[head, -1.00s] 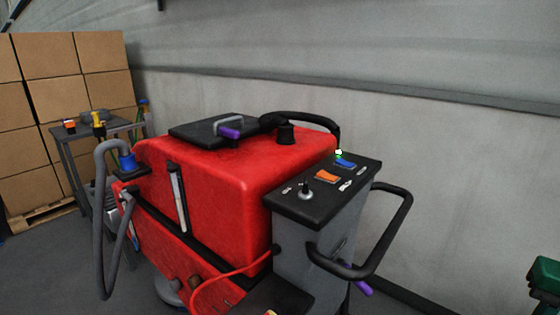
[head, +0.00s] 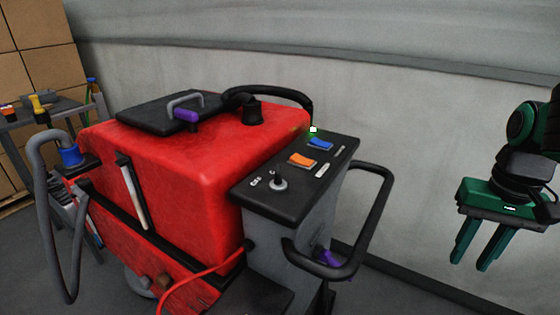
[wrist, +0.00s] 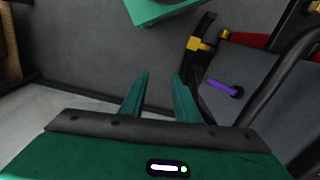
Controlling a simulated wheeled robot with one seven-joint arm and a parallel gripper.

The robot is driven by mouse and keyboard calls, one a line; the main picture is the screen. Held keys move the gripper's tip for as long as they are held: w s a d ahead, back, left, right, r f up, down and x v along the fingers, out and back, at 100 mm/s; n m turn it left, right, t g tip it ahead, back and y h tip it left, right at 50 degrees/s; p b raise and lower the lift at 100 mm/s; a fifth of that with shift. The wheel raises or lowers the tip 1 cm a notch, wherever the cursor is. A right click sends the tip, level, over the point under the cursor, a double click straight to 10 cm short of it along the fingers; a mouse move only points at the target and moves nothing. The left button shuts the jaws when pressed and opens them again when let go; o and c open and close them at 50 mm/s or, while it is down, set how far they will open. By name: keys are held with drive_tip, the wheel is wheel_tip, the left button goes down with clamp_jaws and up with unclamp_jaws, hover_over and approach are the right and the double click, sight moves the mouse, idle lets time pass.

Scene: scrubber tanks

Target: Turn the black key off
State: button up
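The black key (head: 278,181) stands upright in a round grey switch on the near left part of the dark control panel (head: 277,209). The panel tops the grey column of a red scrubber. My gripper (head: 470,263) hangs at the right, pointing down, well apart from the panel. Its two green fingers are spread with nothing between them. In the wrist view, my gripper (wrist: 155,83) also shows empty, and the key is not visible there.
The panel also carries a blue rocker (head: 320,144) and an orange rocker (head: 302,160). A black handlebar (head: 376,215) loops out on the panel's right, between it and my gripper. A purple lever (wrist: 225,88) shows in the wrist view. A wall stands behind.

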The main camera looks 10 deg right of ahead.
drive_tip(key=w+a+r, duration=0.4)
drive_tip(key=w+r, duration=0.2)
drive_tip(key=w, duration=0.2)
wheel_tip(320, 180, up, 16)
drive_tip(key=n, duration=0.4)
hover_over(278, 168)
wheel_tip(278, 168, down, 10)
drive_tip(key=shift+w+f, duration=0.1)
drive_tip(key=shift+f, duration=0.15)
drive_tip(key=shift+c, duration=0.2)
clamp_jaws()
